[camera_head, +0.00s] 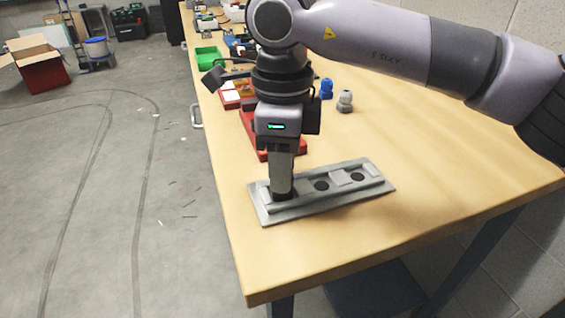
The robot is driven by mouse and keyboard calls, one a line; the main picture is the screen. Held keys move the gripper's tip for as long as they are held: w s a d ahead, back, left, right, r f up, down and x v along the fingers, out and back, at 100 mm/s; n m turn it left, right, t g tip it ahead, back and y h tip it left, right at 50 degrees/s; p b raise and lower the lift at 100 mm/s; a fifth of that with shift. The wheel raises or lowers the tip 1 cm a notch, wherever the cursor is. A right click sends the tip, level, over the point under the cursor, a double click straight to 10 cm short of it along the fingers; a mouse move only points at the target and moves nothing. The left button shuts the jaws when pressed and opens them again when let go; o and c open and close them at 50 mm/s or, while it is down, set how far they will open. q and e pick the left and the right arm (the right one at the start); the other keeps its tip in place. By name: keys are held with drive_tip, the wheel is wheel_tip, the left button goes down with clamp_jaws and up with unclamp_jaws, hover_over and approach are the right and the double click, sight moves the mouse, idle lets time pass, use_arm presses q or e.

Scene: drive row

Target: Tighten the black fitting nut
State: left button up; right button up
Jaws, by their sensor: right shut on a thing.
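My right gripper (281,190) points straight down at the left end of a grey metal plate (328,200) on the wooden workbench. It is shut on the black fitting nut (282,196), of which only a dark edge shows under the fingertips. The plate has two dark round holes, one in its middle and one toward its right end. My left gripper is not in view.
A blue fitting (326,89) and a grey fitting (345,101) stand behind the plate on the workbench (440,170). A red tray (296,147) lies behind my right gripper. A green bin (208,58) and clutter fill the far end. The bench's front right is clear.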

idle(0.3)
drive_tip(key=o, duration=1.1)
drive_tip(key=shift+c, duration=0.2)
drive_tip(key=shift+r+p, duration=0.6)
drive_tip(key=shift+r, duration=3)
